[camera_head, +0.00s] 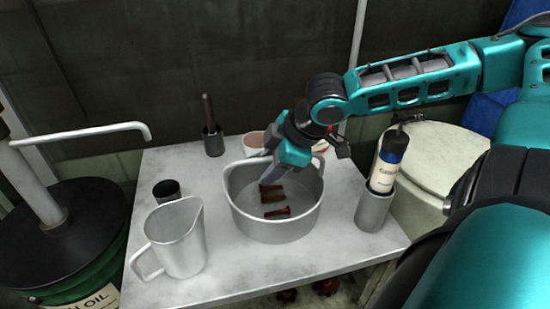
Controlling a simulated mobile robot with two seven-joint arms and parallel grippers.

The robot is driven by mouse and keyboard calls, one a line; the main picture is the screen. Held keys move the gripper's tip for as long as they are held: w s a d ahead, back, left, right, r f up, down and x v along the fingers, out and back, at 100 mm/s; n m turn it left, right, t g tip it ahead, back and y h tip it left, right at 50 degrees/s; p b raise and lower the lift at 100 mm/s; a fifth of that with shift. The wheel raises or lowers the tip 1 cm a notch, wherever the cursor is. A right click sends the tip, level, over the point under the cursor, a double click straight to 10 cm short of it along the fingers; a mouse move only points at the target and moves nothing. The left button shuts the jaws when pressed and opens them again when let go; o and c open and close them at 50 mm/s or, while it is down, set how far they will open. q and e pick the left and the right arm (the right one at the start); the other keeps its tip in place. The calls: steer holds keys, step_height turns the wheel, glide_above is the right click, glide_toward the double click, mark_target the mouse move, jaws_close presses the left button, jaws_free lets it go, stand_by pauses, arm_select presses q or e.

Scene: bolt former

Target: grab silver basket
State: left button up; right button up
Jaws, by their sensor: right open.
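The silver basket (275,226) is a round, open metal pan standing on the grey table. Several rusty brown bolts (276,211) lie on its bottom. My right gripper (279,172) reaches in from the upper right and points down over the basket's back rim. The gripper hides part of the back rim. My left gripper is not in view.
A metal jug (178,240) stands left of the basket, with a dark cup (167,190) behind it. A bottle (388,160) in a metal holder (373,208) stands close on the right. A holder with a rod (213,142) stands at the back. A green oil drum (80,277) is at left.

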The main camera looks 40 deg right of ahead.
jaws_close()
stand_by(0.5)
stand_by(1.0)
